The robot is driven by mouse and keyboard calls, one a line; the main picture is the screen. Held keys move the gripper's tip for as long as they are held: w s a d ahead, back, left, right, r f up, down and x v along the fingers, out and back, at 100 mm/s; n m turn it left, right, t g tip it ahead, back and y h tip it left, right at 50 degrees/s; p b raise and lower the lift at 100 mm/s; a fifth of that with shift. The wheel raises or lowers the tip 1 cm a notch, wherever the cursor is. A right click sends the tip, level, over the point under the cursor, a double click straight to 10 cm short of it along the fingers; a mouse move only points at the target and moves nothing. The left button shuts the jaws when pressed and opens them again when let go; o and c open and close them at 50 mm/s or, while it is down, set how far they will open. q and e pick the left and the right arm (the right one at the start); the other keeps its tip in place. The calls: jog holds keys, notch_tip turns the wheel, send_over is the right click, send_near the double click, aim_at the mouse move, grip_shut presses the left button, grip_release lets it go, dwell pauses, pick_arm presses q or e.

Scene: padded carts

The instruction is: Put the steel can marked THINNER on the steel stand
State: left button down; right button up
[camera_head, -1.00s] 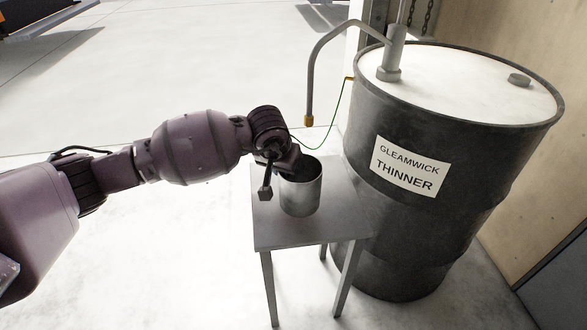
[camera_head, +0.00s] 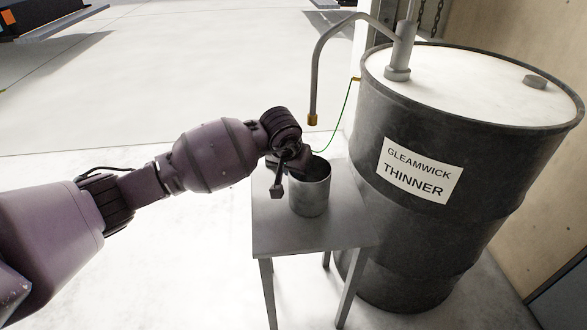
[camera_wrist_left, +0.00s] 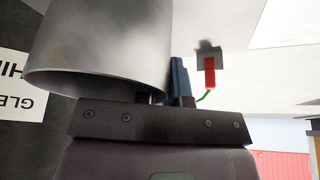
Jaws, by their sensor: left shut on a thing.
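The steel can (camera_head: 311,196) is an open grey cylinder without a visible mark. It is upright over the middle of the steel stand (camera_head: 282,238); I cannot tell whether its base touches the top. My left gripper (camera_head: 300,166) is shut on the can's wall at the left side of its rim, and the arm hides part of the rim. In the left wrist view the can (camera_wrist_left: 95,45) fills the upper left, with the gripper (camera_wrist_left: 165,90) at its rim and a blue finger beside the wall. My right gripper is not in view.
A dark drum (camera_head: 430,230) labelled GLEAMWICK THINNER stands close behind the stand, to the right. Its bent spout (camera_head: 313,100) hangs behind the can. A green wire (camera_head: 345,112) runs down from the drum. The left wrist view shows a red piece (camera_wrist_left: 210,72) on a green wire.

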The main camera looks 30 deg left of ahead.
pick_arm(q)
jog(key=shift+f, duration=0.2)
jog(key=c, duration=1.2)
grip_release()
